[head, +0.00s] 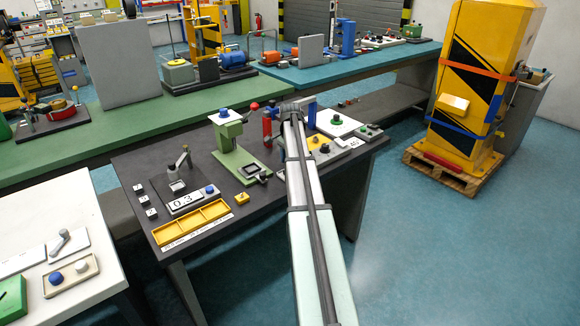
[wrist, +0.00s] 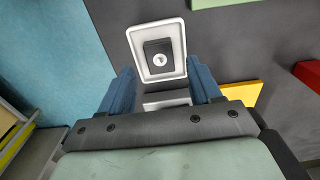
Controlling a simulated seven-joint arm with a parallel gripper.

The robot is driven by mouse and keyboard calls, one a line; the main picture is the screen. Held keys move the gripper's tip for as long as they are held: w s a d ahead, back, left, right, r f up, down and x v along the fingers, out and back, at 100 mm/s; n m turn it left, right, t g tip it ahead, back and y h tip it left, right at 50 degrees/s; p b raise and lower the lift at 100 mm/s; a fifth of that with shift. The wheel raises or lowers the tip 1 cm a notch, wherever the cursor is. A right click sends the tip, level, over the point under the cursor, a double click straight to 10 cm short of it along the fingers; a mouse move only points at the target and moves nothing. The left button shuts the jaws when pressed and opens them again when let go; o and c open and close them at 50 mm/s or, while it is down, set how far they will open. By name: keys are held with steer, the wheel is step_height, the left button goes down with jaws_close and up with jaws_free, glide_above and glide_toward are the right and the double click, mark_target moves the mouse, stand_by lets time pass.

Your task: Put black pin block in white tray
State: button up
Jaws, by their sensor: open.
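In the wrist view, the black pin block (wrist: 158,58), with a round white centre, appears inside the rim of the white tray (wrist: 134,44). My gripper (wrist: 160,91) is open, with its two blue fingers apart on either side and the tray beyond and between them. No block is held between the fingers. The block's height and its contact with the tray floor cannot be told from this angle. In the head view, my gripper (head: 290,108) is over the far right part of the dark table, beside a white plate-like tray (head: 350,124) with a small dark object on it.
A green press (head: 232,150) stands left of my arm on the dark table (head: 140,160). A yellow divided tray (head: 192,222) lies at the near edge. In the wrist view, a yellow part (wrist: 240,93) and a red part (wrist: 309,73) lie to the right.

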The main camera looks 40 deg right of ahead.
step_height(320, 180, up, 10)
steer(key=shift+f, duration=0.25)
stand_by(1.2)
